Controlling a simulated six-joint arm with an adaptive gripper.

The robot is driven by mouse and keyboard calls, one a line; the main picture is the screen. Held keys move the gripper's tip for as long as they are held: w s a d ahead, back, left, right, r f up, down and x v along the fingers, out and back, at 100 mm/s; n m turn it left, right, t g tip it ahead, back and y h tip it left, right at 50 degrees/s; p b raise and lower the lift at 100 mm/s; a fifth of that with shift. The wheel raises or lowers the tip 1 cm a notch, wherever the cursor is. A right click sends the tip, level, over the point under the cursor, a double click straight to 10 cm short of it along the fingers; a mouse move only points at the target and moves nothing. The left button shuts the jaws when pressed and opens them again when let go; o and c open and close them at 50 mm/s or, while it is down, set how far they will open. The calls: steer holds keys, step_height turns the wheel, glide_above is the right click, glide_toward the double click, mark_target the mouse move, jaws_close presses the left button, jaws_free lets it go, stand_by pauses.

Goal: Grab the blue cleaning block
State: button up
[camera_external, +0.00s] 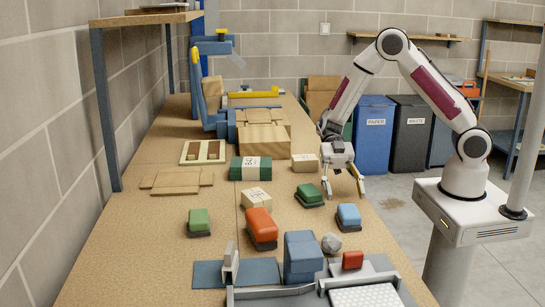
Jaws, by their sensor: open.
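A small blue block (348,215) with a dark underside, matching the blue cleaning block, rests on the workbench (130,230) near its right edge. My gripper (344,188) points down, open and empty, beyond the blue block in the picture. Its fingers are spread, and a green block (309,193) with a dark base lies just left of them. I cannot tell the exact height of the fingertips above the bench. A larger blue object (303,255) stands nearer the camera.
A grey lump (331,243) and a red block (352,260) lie close in front of the blue block. An orange-red block (261,228) and another green block (199,222) are to the left. A blue bin (374,140) stands beyond the bench. The left front bench is clear.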

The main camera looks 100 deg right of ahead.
mark_target(348, 208)
steer(key=shift+x, duration=0.75)
steer(key=shift+x, duration=2.65)
steer(key=c, duration=1.2)
